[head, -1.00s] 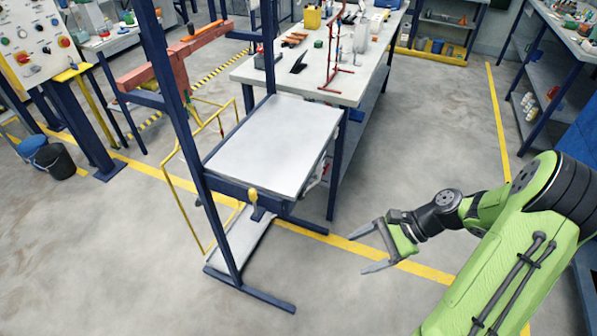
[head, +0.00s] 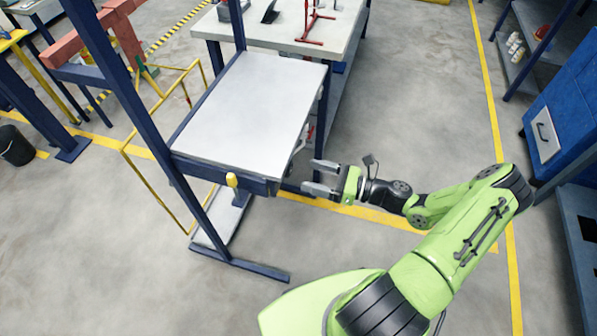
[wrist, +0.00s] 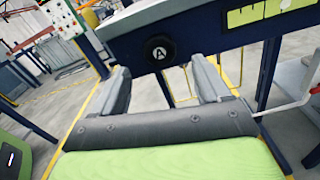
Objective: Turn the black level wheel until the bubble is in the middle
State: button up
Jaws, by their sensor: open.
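The black level wheel (wrist: 160,48), marked with a white letter A, sits on the dark blue edge of the rack in the wrist view. My gripper (wrist: 162,82) is open and empty, its two fingers pointing toward the wheel, one on either side of it in the picture and short of it. A yellow-green level vial (wrist: 268,12) with dark marks lies right of the wheel; I cannot make out its bubble clearly. In the head view my gripper (head: 318,177) is by the right front corner of the rack's white plate (head: 250,110). I cannot make out the wheel there.
A crank with a red handle (wrist: 316,88) sticks out right of the wheel. A yellow knob (head: 232,180) is on the rack's front edge. A workbench (head: 345,35) stands behind the rack. The floor right of the rack is open up to a blue cabinet (head: 565,110).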

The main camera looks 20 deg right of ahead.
aim_at(291, 170)
jog(key=x, duration=0.4)
jog(key=shift+w+a, duration=0.2)
jog(key=shift+a, duration=0.15)
jog(key=c, duration=1)
